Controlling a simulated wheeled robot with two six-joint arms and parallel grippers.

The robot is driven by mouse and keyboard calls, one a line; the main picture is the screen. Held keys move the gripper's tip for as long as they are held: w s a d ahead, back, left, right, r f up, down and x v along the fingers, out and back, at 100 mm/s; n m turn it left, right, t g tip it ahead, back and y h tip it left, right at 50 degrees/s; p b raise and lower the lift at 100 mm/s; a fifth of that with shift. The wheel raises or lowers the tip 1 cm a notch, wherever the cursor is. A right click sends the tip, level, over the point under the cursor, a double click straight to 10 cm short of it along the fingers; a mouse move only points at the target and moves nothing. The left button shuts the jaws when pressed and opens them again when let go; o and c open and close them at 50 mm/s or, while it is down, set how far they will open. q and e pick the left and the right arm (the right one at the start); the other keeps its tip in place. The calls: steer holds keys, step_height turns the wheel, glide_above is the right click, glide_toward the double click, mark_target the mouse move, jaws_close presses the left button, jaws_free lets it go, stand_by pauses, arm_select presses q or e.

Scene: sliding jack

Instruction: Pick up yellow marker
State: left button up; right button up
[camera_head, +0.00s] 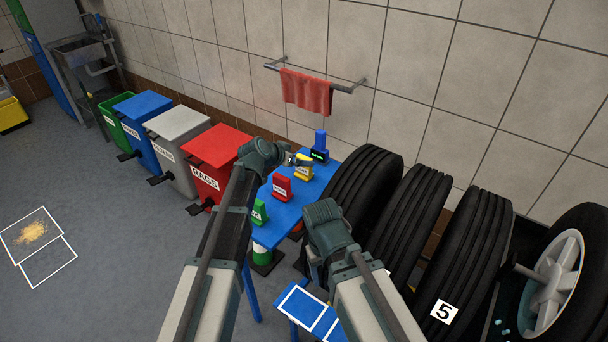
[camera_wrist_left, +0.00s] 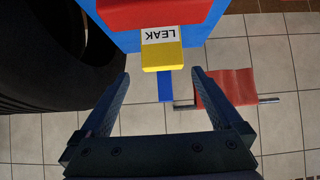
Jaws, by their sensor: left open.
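The yellow marker (camera_head: 304,171) stands upright near the far end of the blue table (camera_head: 318,185). In the left wrist view the yellow marker (camera_wrist_left: 162,57) shows with a white LEAK label, upside down in the picture. My left gripper (camera_head: 296,159) is just left of the marker's top in the head view, partly hiding it. In the left wrist view my left gripper (camera_wrist_left: 160,78) is open and empty, and the marker is just beyond its fingertips, roughly centred between them. My right arm reaches over the near end of the table, and its jaws are hidden.
A red marker (camera_head: 281,188) and a green marker (camera_head: 259,212) stand nearer on the table. A blue device (camera_head: 320,147) stands behind the yellow marker. Large tyres (camera_head: 364,190) crowd the right side. A red bin (camera_head: 218,160) is left, and a red towel (camera_head: 305,92) hangs on the wall.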

mark_target(304, 157)
arm_select(q)
steer(key=b+x, duration=0.1)
steer(key=x, duration=0.2)
steer(key=b+x, duration=0.2)
steer(key=x, duration=0.1)
steer(key=shift+a+f+b, duration=0.2)
steer(key=shift+b, duration=0.1)
steer(key=shift+r, duration=0.1)
steer(key=c, duration=1.3)
step_height(304, 157, up, 10)
steer(key=p, duration=1)
